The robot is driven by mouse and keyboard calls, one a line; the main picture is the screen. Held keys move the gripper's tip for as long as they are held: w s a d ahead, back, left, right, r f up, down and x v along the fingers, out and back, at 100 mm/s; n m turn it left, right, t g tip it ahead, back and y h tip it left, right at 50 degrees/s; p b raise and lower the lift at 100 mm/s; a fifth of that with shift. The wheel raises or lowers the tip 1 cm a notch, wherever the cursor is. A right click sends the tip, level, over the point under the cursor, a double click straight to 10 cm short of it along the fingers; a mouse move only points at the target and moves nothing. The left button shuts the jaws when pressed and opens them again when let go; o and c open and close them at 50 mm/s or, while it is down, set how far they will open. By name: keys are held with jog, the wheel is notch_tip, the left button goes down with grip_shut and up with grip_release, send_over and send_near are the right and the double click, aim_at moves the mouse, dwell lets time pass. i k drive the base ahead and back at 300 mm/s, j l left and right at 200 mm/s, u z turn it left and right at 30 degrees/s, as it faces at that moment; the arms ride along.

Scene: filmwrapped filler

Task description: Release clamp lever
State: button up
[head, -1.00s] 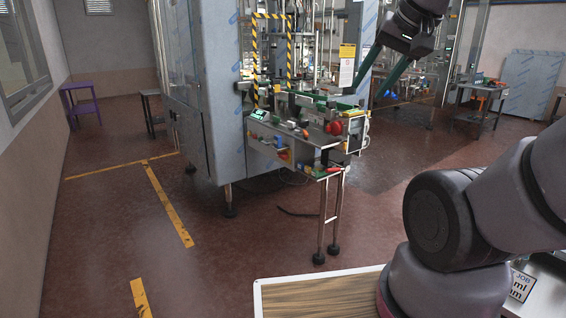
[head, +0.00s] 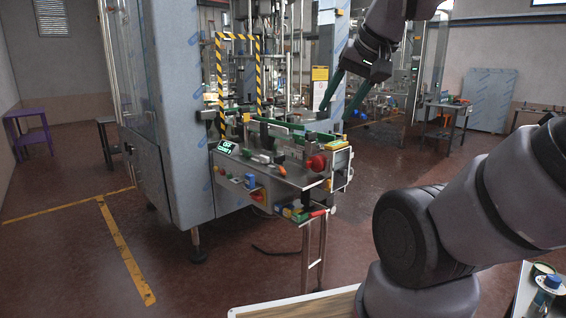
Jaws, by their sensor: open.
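The filler machine (head: 166,120) stands ahead with a conveyor shelf (head: 290,172) on its front. A red knob (head: 316,163) sits at the shelf's right end, and a small red handle (head: 318,214) shows below it. I cannot tell which part is the clamp lever. My gripper (head: 340,108) hangs at the upper middle with its two green fingers spread and nothing between them. In the picture it is above and right of the red knob; the distance in depth is unclear.
A yellow-black striped guard frame (head: 238,70) rises behind the shelf. A lit display (head: 226,147) and a red button (head: 257,196) are at its left. A bottle (head: 547,290) stands at lower right. Purple table (head: 27,130) at far left; open floor (head: 60,265) at lower left.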

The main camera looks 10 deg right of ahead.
aim_at(282, 172)
jog(key=i+l, duration=0.2)
jog(key=i, duration=0.25)
jog(key=i+l, duration=0.2)
jog(key=i, duration=0.25)
jog(key=i+j+u, duration=0.1)
jog(key=j+u, duration=0.2)
